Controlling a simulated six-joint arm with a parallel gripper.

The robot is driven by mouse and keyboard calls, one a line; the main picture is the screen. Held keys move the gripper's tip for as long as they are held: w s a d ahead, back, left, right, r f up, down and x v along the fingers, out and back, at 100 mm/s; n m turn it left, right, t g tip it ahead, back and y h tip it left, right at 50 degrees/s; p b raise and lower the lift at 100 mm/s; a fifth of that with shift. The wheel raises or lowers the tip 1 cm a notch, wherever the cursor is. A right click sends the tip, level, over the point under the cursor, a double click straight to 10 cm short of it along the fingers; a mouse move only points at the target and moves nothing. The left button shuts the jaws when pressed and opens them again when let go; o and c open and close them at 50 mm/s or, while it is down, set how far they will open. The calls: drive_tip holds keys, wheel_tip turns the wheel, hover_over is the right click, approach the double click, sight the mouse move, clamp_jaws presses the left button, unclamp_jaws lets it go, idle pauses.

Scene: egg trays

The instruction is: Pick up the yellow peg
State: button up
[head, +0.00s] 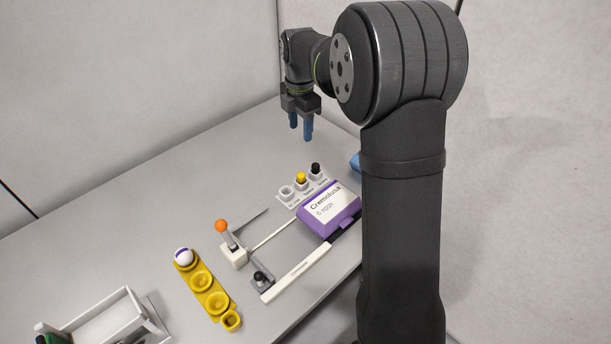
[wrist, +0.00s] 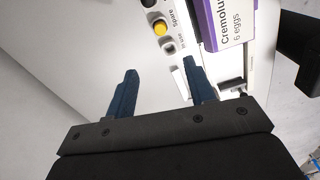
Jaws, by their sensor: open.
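The yellow peg (head: 301,178) stands in the middle holder of a small white rack (head: 289,201), between an empty white holder and a dark peg (head: 315,168). In the wrist view the yellow peg (wrist: 160,28) shows from above, beyond the fingertips. My gripper (head: 301,134) is open and empty, raised above the table behind the rack. In the wrist view its two blue fingers (wrist: 161,66) are spread wide with nothing between them.
A purple egg box (head: 324,228) sits right beside the rack. An orange-knobbed lever (head: 222,226) on a white base stands to the left. A yellow egg tray (head: 210,291) holds a white egg. A white bin (head: 90,318) is at front left. The back table is clear.

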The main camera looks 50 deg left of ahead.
drive_tip(key=m, duration=1.4)
hover_over(301, 174)
drive_tip(key=f, duration=1.1)
drive_tip(key=shift+s+d+f, duration=0.15)
drive_tip(key=shift+s+f, duration=0.2)
drive_tip(key=shift+w+f, duration=0.15)
drive_tip(key=shift+f, duration=1.15)
drive_tip(key=shift+w+f, duration=0.15)
drive_tip(key=shift+f, duration=1.15)
drive_tip(key=c, duration=1)
drive_tip(key=shift+c, duration=0.2)
drive_tip(key=shift+r, duration=0.1)
